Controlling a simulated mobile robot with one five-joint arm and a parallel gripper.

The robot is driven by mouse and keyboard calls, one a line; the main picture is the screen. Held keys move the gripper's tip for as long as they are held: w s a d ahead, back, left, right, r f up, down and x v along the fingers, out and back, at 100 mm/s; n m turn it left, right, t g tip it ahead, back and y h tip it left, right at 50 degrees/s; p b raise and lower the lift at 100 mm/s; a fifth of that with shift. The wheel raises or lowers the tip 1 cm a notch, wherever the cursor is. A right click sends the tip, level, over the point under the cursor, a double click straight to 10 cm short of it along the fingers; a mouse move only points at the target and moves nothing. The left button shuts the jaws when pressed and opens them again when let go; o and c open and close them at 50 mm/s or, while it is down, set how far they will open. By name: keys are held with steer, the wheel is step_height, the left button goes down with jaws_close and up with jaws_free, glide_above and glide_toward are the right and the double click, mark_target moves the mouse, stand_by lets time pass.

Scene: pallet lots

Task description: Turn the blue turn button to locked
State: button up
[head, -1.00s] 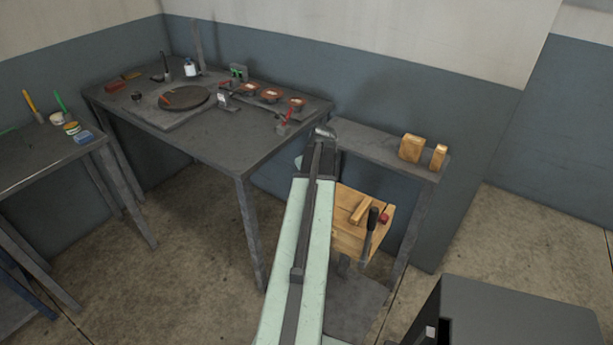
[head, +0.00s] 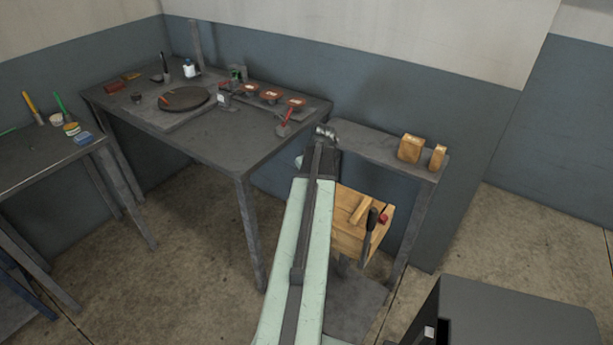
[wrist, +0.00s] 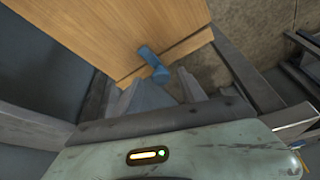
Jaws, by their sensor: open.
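The blue turn button (wrist: 153,65) is a small blue knob near the edge of a light wooden panel (wrist: 110,30) in the wrist view. My gripper (wrist: 155,95) is open. Its two grey fingers point toward the button, one at each side below it, and nothing is clearly held between them. I cannot tell whether a finger touches the button. In the head view a wooden box (head: 348,240) stands under a narrow grey shelf, right of my arm. The blue button is not visible there, and my fingers are hidden beyond the arm's end.
The narrow shelf (head: 365,148) carries two wooden blocks (head: 411,148). A grey workbench (head: 215,140) with several clamps and tools stands left of my arm. Open floor lies in front.

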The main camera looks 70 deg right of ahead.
steer(key=p+v, duration=0.6)
steer(key=v, duration=0.1)
steer(key=shift+r, duration=0.2)
steer(key=shift+s, duration=0.15)
